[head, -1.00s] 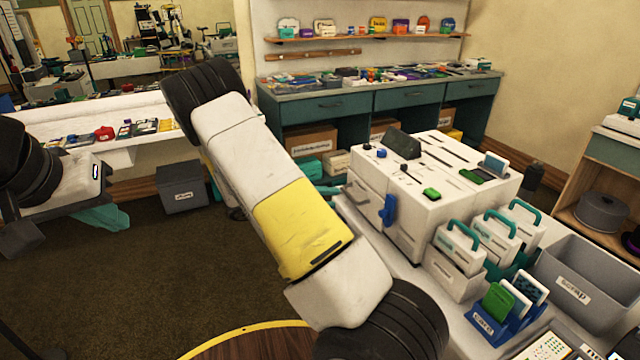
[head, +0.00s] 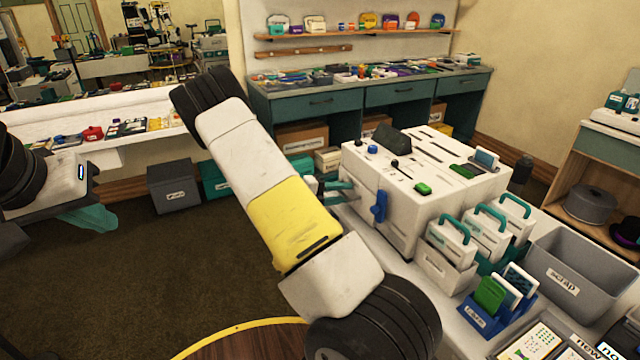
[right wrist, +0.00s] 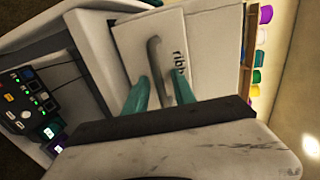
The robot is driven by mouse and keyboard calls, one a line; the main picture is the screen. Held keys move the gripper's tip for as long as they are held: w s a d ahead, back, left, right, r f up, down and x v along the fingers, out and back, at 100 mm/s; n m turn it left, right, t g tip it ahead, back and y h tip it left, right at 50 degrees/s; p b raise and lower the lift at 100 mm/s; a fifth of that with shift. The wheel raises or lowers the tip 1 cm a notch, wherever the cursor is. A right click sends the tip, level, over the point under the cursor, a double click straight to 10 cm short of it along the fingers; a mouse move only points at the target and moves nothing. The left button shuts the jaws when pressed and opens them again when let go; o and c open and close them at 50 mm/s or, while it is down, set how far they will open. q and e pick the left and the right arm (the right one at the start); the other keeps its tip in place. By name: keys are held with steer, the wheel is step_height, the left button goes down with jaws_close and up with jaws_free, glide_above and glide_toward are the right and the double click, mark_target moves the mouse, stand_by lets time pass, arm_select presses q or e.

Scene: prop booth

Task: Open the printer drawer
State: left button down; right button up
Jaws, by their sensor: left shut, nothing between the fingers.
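The printer (head: 405,215) is a large white box on the white bench, with a blue lever on its front corner. In the right wrist view, a white drawer front (right wrist: 193,35) carries a grey bar handle (right wrist: 155,60) and a label partly reading "ribb". My right gripper (head: 342,190) is at the printer's left face. In the right wrist view its teal fingers (right wrist: 160,93) are apart, one on each side of the handle's near end; contact cannot be told. My left gripper (head: 92,216) is shut and empty, far left, away from the printer.
White cartridges with teal handles (head: 487,232), a blue card holder (head: 486,318) and a grey scrap bin (head: 572,280) stand right of the printer. My right arm crosses the middle of the head view. Open floor lies left of the printer.

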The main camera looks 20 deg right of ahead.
jaws_close()
stand_by(1.2)
